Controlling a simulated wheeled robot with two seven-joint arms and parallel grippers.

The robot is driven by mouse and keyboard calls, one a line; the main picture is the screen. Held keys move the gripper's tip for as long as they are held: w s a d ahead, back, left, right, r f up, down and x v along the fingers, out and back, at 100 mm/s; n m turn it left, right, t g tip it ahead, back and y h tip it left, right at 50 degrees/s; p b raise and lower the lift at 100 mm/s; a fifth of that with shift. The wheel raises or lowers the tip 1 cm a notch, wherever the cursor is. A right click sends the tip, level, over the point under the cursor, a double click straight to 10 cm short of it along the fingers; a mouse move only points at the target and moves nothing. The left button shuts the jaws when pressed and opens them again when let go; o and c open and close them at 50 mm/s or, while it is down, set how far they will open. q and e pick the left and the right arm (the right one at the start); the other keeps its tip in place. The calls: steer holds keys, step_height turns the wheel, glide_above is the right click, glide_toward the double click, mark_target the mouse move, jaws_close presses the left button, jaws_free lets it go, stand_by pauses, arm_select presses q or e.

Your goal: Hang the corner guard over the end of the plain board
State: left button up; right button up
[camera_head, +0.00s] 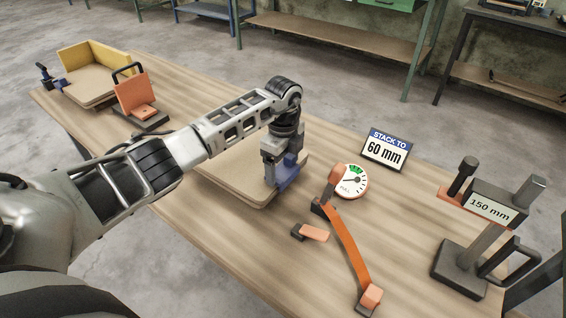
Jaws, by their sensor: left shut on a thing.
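The plain board (233,186) lies flat in the middle of the table, a tan slab with rounded corners, partly hidden behind my left arm. My left gripper (280,172) points down at the board's right end and is shut on a blue piece (289,174), which looks to be the corner guard. The blue piece is at the board's right edge. I cannot tell whether it touches the board or sits over the edge. My right gripper is not in view.
An orange strap (346,243), a small orange block (314,233) and a round dial (352,181) lie right of the board. A "60 mm" sign (387,151) and a "150 mm" device (490,208) stand farther right. An orange upright (133,93) and yellow-walled board (92,84) are left.

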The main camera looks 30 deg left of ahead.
arm_select(q)
steer(key=shift+f+b, duration=0.3)
steer(key=shift+f, duration=0.2)
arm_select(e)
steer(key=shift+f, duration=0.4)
arm_select(q)
steer(key=o, duration=0.9)
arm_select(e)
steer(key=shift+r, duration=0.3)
arm_select(q)
step_height(320, 180, up, 16)
